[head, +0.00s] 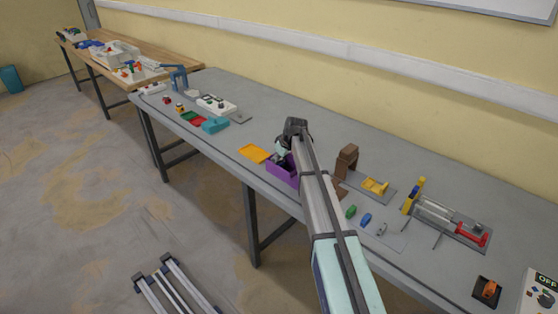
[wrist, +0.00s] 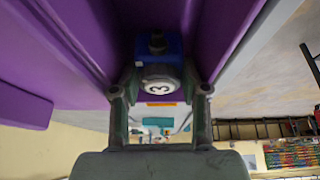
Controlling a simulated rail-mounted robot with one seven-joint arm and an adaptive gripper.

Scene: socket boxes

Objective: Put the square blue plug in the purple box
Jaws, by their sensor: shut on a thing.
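The purple box (head: 277,172) stands on the grey table, partly hidden behind my arm in the head view. My gripper (head: 281,158) is at the box. In the wrist view my gripper (wrist: 160,88) is shut on a square blue plug (wrist: 158,45) with a grey face marked 3. Purple walls of the box (wrist: 75,35) show on both sides of the plug. The plug is between these walls; I cannot tell whether it touches the box floor.
A yellow-orange tray (head: 254,153) lies left of the box. Green (head: 351,211) and blue (head: 366,219) pieces lie right of my arm. A brown block structure (head: 347,159) and a yellow-and-red fixture (head: 450,222) stand farther right. The table's front edge is close to the box.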

